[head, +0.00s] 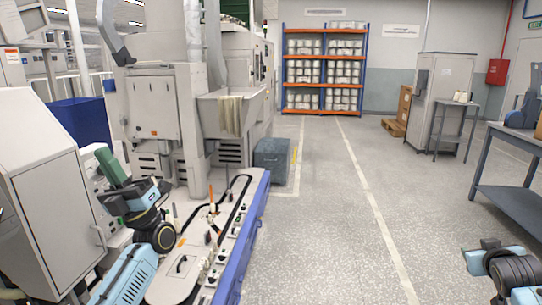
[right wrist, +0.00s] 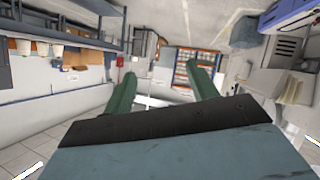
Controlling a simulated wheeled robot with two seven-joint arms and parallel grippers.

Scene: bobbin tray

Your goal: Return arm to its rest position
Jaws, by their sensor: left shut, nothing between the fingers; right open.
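My left arm (head: 150,225) is bent upward at the left of the head view. Its green-fingered gripper (head: 106,162) points up and left, shut and empty, beside a grey machine cabinet. My right arm (head: 508,268) shows only in part at the lower right corner of the head view, over the floor. The right gripper is outside the head view. In the right wrist view its two green fingers (right wrist: 163,74) stand wide apart with nothing between them.
A long white-topped machine bed (head: 185,265) with a blue side stands close to my left arm. A grey cabinet (head: 45,190) is at the far left. A grey-topped table (head: 518,137) stands at the right. The floor (head: 325,215) between is clear. A stocked orange-and-blue rack (head: 325,56) stands at the back.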

